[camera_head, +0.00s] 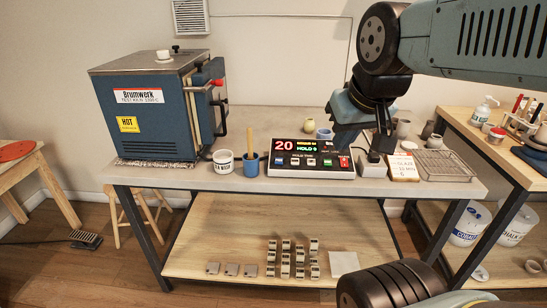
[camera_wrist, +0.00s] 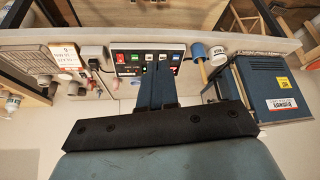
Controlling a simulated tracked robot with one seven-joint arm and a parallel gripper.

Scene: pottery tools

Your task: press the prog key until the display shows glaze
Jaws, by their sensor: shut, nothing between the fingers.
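The controller box (camera_head: 306,174) stands on the grey bench, with a black face in a white case. Its display (camera_head: 297,146) shows a red "20", small yellow text and green text that looks like "HOLD 9"; I do not see "glaze" on it. Below are several white, blue, red and green keys; their labels are too small to read, so I cannot tell which is prog. My gripper (camera_wrist: 158,66) is shut and empty, its blue fingers pointing at the controller in the wrist view and covering part of its face. I cannot tell whether the tips touch a key.
A blue kiln (camera_head: 150,125) stands at the left of the bench. A white tub (camera_head: 223,162) and a blue cup with a wooden handle (camera_head: 250,165) stand between. A plug adaptor (camera_head: 372,166), a card (camera_head: 402,168) and a wire rack (camera_head: 442,165) lie to the right.

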